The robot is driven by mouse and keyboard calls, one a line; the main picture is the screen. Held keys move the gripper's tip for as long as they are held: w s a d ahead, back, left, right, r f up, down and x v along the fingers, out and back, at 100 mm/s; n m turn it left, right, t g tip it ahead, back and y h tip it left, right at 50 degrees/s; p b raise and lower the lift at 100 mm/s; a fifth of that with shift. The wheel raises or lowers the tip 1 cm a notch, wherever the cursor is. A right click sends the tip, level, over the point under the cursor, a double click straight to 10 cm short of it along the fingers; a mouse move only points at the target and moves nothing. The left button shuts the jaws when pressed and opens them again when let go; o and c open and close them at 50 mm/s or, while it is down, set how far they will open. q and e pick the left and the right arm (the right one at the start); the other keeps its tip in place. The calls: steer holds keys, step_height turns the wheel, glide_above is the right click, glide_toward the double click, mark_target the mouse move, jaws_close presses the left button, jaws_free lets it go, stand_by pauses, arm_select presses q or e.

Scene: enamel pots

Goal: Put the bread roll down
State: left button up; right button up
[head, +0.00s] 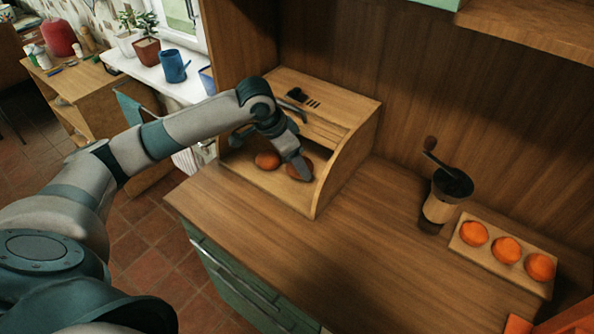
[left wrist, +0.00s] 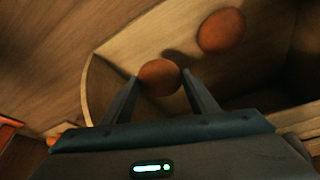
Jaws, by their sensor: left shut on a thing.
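My left gripper (head: 301,172) reaches into the open front of a wooden bread box (head: 345,160) on the counter. It is shut on a round brown bread roll (left wrist: 159,78), which sits between the two fingers in the left wrist view. In the head view the gripper partly covers this roll. A second bread roll (head: 267,160) lies on the box floor to its left, and it also shows in the left wrist view (left wrist: 221,31). I cannot tell whether the held roll touches the box floor. My right gripper is not in view.
A dark coffee grinder (head: 447,198) stands on the counter to the right. Beside it is a wooden tray (head: 510,271) holding three orange round things (head: 506,249). The counter (head: 300,255) in front of the box is clear.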

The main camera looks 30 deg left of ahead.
mark_target(293, 166)
arm_select(q)
steer(key=shift+s+f+p, duration=0.1)
steer(key=shift+f+p, duration=0.45)
steer(key=shift+f, duration=0.95)
steer(key=shift+f+p, duration=0.15)
steer(key=shift+p, duration=0.15)
steer(key=shift+w+f, duration=0.25)
steer(key=shift+f, duration=0.05)
steer(key=o, duration=1)
steer(key=shift+o, duration=0.2)
steer(key=shift+s+a+r, duration=0.1)
steer(key=shift+r, duration=0.4)
steer(key=b+v, duration=0.2)
steer(key=v, duration=0.9)
